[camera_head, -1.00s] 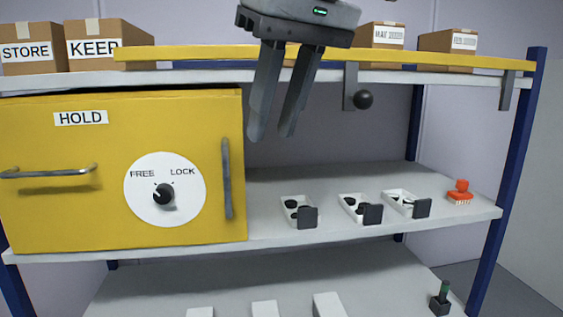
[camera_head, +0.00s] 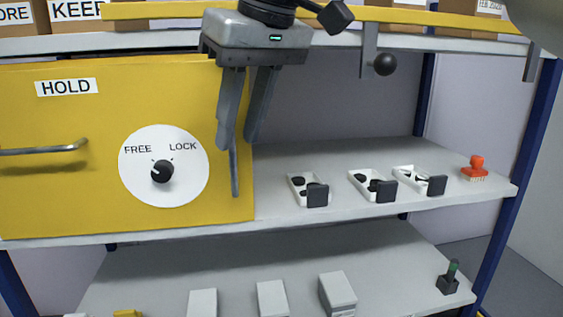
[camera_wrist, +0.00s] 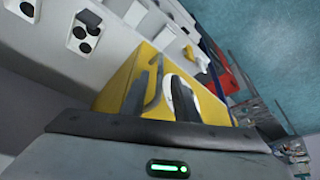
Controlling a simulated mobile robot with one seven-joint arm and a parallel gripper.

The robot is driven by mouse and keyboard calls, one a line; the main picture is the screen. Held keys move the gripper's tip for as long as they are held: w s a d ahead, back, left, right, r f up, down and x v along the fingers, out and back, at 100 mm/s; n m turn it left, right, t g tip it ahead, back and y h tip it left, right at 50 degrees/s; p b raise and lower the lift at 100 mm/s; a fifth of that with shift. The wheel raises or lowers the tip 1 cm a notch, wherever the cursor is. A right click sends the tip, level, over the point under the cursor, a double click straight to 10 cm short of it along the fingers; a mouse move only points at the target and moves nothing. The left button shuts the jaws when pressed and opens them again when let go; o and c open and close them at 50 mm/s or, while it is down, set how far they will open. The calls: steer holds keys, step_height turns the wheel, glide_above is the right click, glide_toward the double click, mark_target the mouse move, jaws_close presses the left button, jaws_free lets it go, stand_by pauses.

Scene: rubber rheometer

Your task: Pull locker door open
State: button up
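The yellow locker door (camera_head: 90,200) marked HOLD is shut in the head view. It has a white FREE/LOCK dial (camera_head: 190,185) with a black knob whose mark appears turned toward FREE. The locker (camera_wrist: 118,85) also shows in the wrist view, behind a finger.
A yellow rail (camera_head: 400,14) crosses above, with a bracket and black ball (camera_head: 385,64) hanging right of my gripper. Small white trays (camera_head: 298,195) and a red brush (camera_head: 475,168) stand on the shelf at right. White blocks (camera_head: 272,300) sit on the lower shelf.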

mark_target(234, 149)
steer(key=x, duration=0.6)
steer(key=shift+r, duration=0.1)
jaws_close()
